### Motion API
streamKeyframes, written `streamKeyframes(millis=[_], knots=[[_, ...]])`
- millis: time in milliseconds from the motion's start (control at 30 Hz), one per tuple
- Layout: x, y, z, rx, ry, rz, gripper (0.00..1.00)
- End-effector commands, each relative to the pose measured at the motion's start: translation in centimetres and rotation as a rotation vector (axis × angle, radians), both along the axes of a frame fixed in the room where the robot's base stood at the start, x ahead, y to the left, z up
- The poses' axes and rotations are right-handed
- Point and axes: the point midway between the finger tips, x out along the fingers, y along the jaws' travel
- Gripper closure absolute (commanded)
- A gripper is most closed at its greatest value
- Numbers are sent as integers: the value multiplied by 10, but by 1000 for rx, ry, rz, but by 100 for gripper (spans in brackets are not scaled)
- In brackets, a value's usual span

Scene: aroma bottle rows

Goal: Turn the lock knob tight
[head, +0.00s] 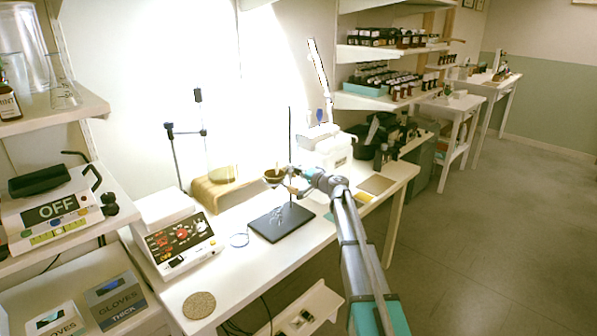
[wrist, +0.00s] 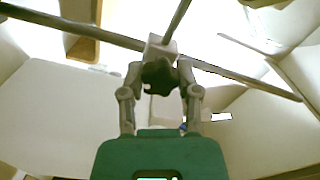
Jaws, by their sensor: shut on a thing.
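The lock knob (wrist: 160,76) is dark and lobed, and sits on a pale clamp block (wrist: 160,48) where two metal rods cross in the wrist view. My gripper (wrist: 160,84) has one finger on each side of the knob and is shut on it. In the head view my gripper (head: 297,184) reaches the upright rod (head: 290,130) of a stand with a black base plate (head: 270,229). A brownish bowl (head: 273,177) sits beside the rod at about the gripper's height. The knob is too small to make out in the head view.
A white machine (head: 325,148) is behind my arm. Bottle shelves (head: 395,95) hang at the back right.

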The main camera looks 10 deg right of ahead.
Motion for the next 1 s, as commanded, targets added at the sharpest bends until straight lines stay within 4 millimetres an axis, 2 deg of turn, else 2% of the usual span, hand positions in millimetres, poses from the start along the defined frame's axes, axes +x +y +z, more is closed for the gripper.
streamKeyframes(millis=[267, 300, 500, 1000], knots=[[2, -1, 1, 3, 0, -4, 100], [2, -1, 0, 3, 0, -4, 56], [1, -1, 0, 1, 0, -2, 22], [-3, -3, 0, 0, 0, -1, 22]])
